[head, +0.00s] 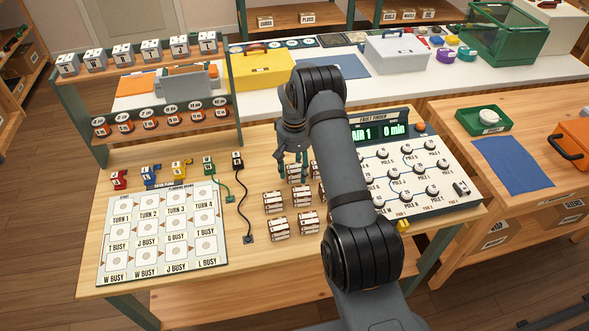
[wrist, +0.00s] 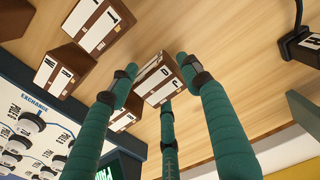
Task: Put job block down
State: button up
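A job block (wrist: 158,80), a brown box with pale labelled faces, shows just past my fingertips in the wrist view. My gripper (wrist: 160,78) has three teal fingers spread around or just above this block. I cannot tell whether they press on it. In the head view my gripper (head: 291,160) points down at the back of the block group, and a block (head: 298,174) shows right below its fingers. Other similar blocks (head: 273,202) stand in rows on the wooden table (head: 250,275). My arm hides part of the rows.
The fault finder panel (head: 410,170) stands right of my arm. A shelf rack (head: 150,85) rises at the back left.

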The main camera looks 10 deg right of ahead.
aim_at(295, 168)
jog(key=shift+o, duration=1.1)
jog(key=shift+r+p, duration=0.3)
jog(key=shift+r+b, duration=0.3)
notch_tip(295, 168, up, 11)
jog(key=b, duration=0.1)
jog(key=shift+b, duration=0.3)
jog(key=shift+r, duration=0.1)
